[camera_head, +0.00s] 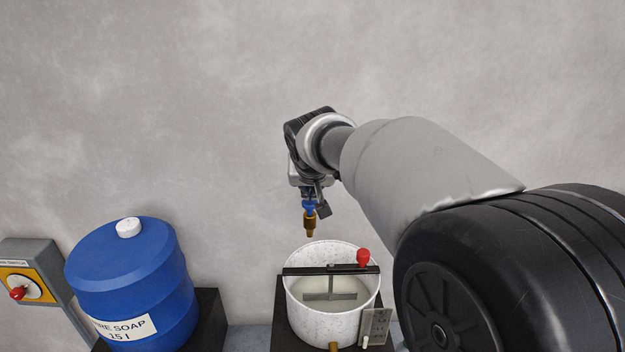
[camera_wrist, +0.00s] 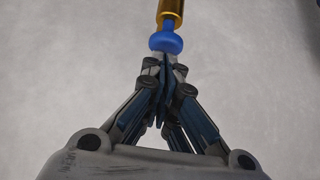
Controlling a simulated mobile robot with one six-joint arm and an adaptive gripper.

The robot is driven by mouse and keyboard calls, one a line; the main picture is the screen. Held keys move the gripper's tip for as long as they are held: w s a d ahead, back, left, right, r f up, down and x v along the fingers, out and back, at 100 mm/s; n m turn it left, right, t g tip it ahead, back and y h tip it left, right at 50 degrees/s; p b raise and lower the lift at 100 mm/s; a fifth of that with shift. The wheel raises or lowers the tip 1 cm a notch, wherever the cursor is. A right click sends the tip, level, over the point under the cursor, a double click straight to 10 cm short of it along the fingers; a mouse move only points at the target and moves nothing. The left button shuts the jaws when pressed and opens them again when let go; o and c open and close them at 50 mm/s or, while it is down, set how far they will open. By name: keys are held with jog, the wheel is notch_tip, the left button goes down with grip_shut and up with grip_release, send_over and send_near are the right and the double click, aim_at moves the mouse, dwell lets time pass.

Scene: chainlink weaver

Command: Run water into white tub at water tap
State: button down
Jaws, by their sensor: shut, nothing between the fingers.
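The white tub (camera_head: 335,318) stands low in the head view, with a speckled wall and a pale, liquid-like surface inside. A brass fitting with a blue collar (camera_head: 309,222), which looks like the water tap, shows above the tub's back rim. No stream of water is visible below it. My gripper (camera_head: 315,194) is at the fitting's blue end, partly hidden by my arm. In the wrist view my gripper (camera_wrist: 167,64) is shut and empty, its tips close to the blue collar (camera_wrist: 166,43); I cannot tell whether they touch.
A dark bar (camera_head: 300,271) with a red knob (camera_head: 363,257) crosses the tub's top, and a paddle (camera_head: 335,296) shows inside. A blue soap drum (camera_head: 130,280) and a switch box (camera_head: 30,265) stand at left. A plain wall (camera_head: 150,90) is behind.

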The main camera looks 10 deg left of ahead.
aim_at(310, 207)
jog(key=shift+f+b, duration=0.9)
jog(key=shift+f, duration=0.15)
dwell(7.0)
